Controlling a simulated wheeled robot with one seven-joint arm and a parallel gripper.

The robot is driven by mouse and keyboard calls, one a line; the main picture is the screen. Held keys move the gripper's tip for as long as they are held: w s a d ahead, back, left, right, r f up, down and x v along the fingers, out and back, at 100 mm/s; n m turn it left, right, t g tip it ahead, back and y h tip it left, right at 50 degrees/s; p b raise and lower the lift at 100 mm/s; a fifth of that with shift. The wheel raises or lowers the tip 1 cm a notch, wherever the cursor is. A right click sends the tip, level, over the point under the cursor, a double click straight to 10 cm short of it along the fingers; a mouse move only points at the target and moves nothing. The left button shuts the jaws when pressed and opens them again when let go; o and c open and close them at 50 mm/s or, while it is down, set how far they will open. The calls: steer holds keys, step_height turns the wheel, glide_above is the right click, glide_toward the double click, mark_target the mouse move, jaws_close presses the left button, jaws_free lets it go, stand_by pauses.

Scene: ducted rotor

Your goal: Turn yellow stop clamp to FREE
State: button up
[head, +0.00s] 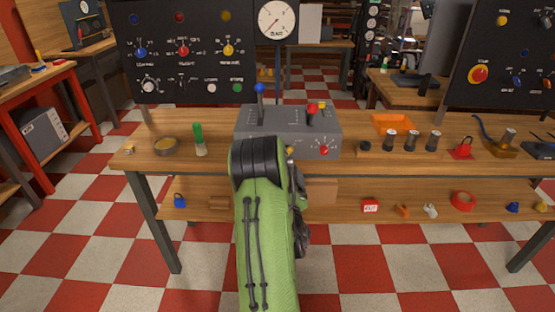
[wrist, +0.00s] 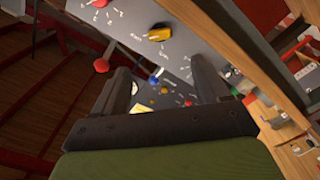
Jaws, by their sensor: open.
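A grey control box (head: 260,145) stands on the workbench in the head view. In the head view my arm hides the gripper. The clamp's setting is unreadable.
A dark panel with coloured knobs (head: 185,85) and a round gauge (head: 277,22) stand behind the box. A green-capped bottle (head: 199,140) and a round dish (head: 166,146) are left of it. Several cylinders and an orange tray (head: 393,122) are to the right.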

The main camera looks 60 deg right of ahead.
steer(key=p+x, duration=0.1)
steer(key=x, duration=1.2)
steer(key=shift+d, duration=0.25)
steer(key=shift+w, duration=0.15)
steer(key=shift+c, duration=0.3)
steer(key=c, duration=1)
